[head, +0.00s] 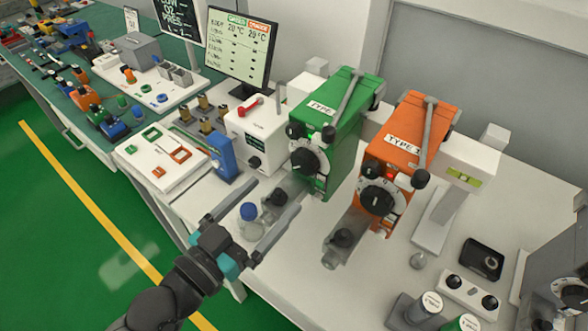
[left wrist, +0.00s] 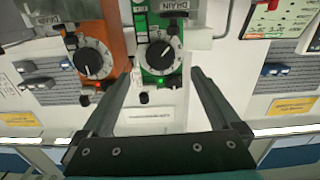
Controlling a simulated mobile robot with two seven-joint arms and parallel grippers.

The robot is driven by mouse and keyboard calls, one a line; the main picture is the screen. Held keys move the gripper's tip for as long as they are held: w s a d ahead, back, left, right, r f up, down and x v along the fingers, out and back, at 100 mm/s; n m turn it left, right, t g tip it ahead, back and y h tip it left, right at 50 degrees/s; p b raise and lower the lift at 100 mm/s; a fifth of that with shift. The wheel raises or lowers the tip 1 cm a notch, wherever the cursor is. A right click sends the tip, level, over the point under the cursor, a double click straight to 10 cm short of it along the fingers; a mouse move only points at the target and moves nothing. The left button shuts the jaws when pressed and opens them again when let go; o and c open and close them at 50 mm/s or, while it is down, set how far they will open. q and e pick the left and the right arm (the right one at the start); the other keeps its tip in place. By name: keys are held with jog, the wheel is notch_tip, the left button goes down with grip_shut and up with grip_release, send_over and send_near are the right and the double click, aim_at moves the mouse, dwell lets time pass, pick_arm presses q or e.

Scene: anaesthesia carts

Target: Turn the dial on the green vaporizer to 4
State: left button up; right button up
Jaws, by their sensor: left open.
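The green vaporizer (head: 338,122) stands on the white bench, with a black dial (head: 305,161) on its front. In the left wrist view the green vaporizer (left wrist: 141,27) shows its dial (left wrist: 159,57) between my fingers, with a green light beside it. The dial numbers are too small to read. My left gripper (head: 276,195) is open and empty, its fingers pointing toward the green vaporizer's front, apart from the dial. In the left wrist view the left gripper (left wrist: 164,72) straddles the line to the dial. My right gripper is not in view.
An orange vaporizer (head: 402,148) with its own dial (head: 377,198) stands close to the right. A white box with a red handle (head: 252,132) and a monitor (head: 238,47) are to the left.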

aim_at(301, 166)
pick_arm(q)
jog(key=x, duration=0.7)
jog(key=shift+w+d, duration=0.2)
jog(key=shift+w, duration=0.05)
jog(key=shift+c, duration=0.2)
